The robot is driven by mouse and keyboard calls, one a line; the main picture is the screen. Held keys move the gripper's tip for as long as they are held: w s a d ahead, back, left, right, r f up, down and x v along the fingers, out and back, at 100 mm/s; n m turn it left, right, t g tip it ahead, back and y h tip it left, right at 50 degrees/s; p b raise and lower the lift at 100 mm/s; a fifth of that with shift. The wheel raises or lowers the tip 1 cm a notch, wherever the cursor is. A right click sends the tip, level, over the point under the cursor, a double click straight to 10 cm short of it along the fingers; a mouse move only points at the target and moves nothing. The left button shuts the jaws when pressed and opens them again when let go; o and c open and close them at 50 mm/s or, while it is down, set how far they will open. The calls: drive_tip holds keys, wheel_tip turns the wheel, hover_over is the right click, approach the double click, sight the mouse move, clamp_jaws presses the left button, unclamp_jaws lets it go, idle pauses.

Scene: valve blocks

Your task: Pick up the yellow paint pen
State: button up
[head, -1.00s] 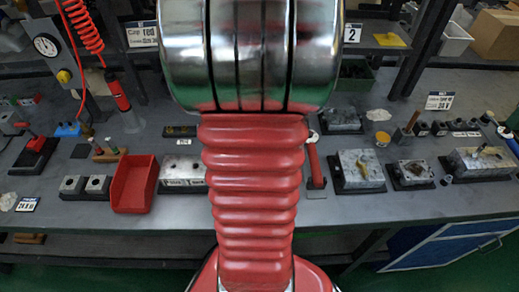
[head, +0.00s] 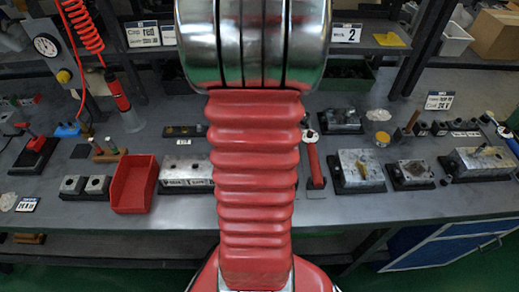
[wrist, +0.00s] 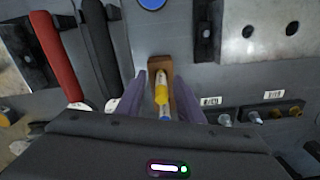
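In the wrist view, the yellow paint pen (wrist: 161,91) shows a yellow body with a blue part at its near end. It is at a small brown wooden block (wrist: 158,66); I cannot tell how deep it sits in it. My gripper (wrist: 160,84) is open, with a purple finger on each side of the pen and block. A gap shows on both sides, so the fingers do not appear to grip it. In the head view my arm covers the middle of the bench, and neither my gripper nor the pen can be made out.
Red-handled (wrist: 55,52) and black-handled (wrist: 100,48) tools lie left of my gripper in the wrist view. A metal plate (wrist: 262,28) and small fittings (wrist: 262,113) are at right. In the head view a red bin (head: 134,184) and metal valve blocks (head: 361,168) stand on the grey bench (head: 400,208).

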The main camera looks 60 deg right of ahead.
drive_tip(key=shift+c, duration=0.3)
clamp_jaws()
drive_tip(key=shift+r, duration=0.1)
idle(0.4)
wheel_tip(320, 180, up, 10)
drive_tip(key=shift+f, duration=0.1)
idle(0.3)
drive_tip(key=shift+s, duration=0.1)
idle(0.5)
